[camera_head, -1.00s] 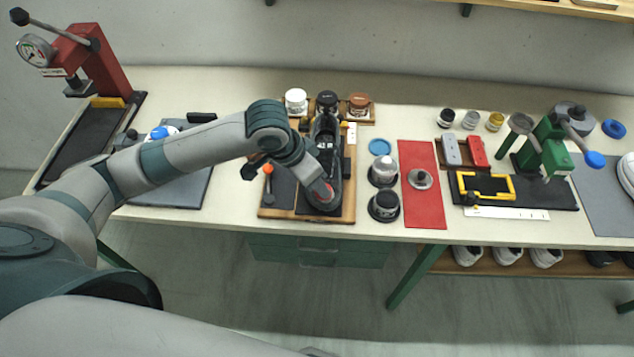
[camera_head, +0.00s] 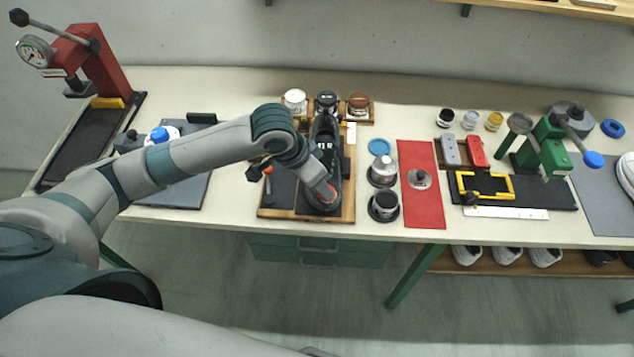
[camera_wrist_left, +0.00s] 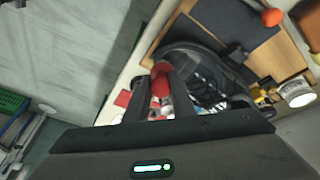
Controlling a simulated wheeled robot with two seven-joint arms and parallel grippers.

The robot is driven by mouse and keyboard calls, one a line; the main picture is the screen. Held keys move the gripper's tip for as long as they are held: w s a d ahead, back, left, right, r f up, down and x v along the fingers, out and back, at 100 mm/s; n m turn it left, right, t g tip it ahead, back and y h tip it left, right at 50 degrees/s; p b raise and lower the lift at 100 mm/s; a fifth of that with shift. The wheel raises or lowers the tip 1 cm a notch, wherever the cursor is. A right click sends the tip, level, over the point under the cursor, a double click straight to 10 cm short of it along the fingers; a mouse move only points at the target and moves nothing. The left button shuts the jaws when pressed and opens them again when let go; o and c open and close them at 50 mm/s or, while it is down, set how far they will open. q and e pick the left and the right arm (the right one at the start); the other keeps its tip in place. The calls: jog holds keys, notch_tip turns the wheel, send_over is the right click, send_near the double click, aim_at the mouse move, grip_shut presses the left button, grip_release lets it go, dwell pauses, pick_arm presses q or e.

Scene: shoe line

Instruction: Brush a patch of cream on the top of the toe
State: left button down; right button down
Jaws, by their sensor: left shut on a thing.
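A black shoe (camera_head: 326,135) lies on the wooden work board (camera_head: 268,212), its toe at the near end. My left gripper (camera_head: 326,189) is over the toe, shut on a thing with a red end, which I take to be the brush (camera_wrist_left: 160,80). In the left wrist view the red end sits between the fingers, close to the shoe (camera_wrist_left: 195,52). The gripper hides part of the toe, so I cannot tell whether the brush touches it or whether cream is there. Jars of white cream (camera_head: 294,100), black cream (camera_head: 326,101) and brown cream (camera_head: 358,103) stand behind the shoe.
An orange-tipped tool (camera_head: 268,184) lies on the board left of the shoe. Two round dark-based containers (camera_head: 384,206) and a blue lid (camera_head: 380,147) stand to the right. Beyond them is a red mat (camera_head: 424,212) with a metal disc.

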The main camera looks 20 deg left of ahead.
pick_arm(q)
jog(key=shift+w+d+r+p, duration=0.1)
jog(key=shift+w+d+p, duration=0.1)
jog(key=shift+d+p, duration=0.35)
jog(key=shift+w+d+r+p, duration=0.1)
jog(key=shift+w+d+p, duration=0.1)
jog(key=shift+d, duration=0.55)
jog(key=shift+d+f, duration=0.1)
jog(key=shift+d, duration=0.15)
jog(key=shift+w, duration=0.1)
jog(key=shift+f, duration=0.1)
jog(key=shift+s+a, duration=0.2)
jog(key=shift+a, duration=0.45)
jog(key=shift+s+a, duration=0.25)
jog(key=shift+a, duration=0.4)
jog(key=shift+s+a, duration=0.2)
jog(key=shift+a, duration=0.45)
jog(key=shift+s+d+r, duration=0.15)
jog(key=shift+s+r, duration=0.2)
jog(key=shift+r, duration=0.55)
jog(key=shift+s+d+r, duration=0.1)
jog(key=shift+s+r, duration=0.3)
jog(key=shift+r, duration=0.55)
jog(key=shift+s+d+r, duration=0.15)
jog(key=shift+s+r, duration=0.2)
jog(key=shift+r, duration=0.55)
